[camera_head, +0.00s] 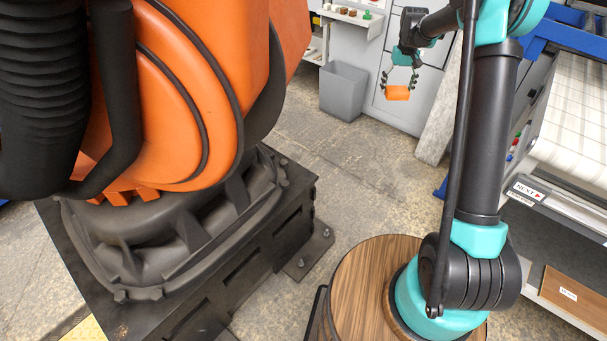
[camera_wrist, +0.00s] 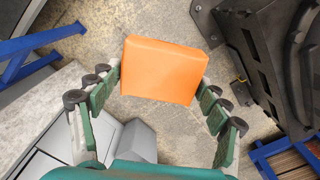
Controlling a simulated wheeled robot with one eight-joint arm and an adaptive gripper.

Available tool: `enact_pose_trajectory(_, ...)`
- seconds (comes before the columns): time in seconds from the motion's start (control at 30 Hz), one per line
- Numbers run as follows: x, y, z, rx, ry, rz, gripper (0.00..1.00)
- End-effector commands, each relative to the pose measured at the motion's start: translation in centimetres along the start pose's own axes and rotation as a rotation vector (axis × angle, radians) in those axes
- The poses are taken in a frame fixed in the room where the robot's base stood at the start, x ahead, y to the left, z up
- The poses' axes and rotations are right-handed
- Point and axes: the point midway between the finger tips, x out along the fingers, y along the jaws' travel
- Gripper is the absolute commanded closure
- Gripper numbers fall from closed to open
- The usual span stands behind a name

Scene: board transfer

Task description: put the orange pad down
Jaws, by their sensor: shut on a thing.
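The orange pad (camera_wrist: 162,70) is a block with flat faces, held between the two green-padded fingers of my gripper (camera_wrist: 160,85) in the wrist view. In the head view the pad (camera_head: 397,93) hangs below my gripper (camera_head: 399,80), in the air in front of the grey cabinets. The gripper is shut on the pad's sides. The wrist view shows concrete floor behind the pad. No surface touches the underside of the pad in the head view.
A grey bin (camera_head: 343,90) stands on the floor left of the pad. A small shelf (camera_head: 352,20) with little objects is on the wall behind. A large orange machine (camera_head: 215,80) on a black base fills the left. A roller-like table (camera_head: 575,115) stands at right. Open floor (camera_head: 350,165) lies between.

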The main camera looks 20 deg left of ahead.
Motion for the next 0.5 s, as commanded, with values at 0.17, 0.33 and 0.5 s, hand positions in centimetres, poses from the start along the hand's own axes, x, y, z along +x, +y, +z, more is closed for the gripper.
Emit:
enact_pose_trajectory(0.17, 5.2, -9.8, 0.5, -0.201, 0.0, 0.0, 0.6)
enact_pose_trajectory(0.33, 9.8, -18.6, 2.5, -0.39, 0.0, 0.0, 0.6)
enact_pose_trajectory(0.5, 14.3, -26.8, 6.0, -0.581, 0.0, 0.0, 0.6)
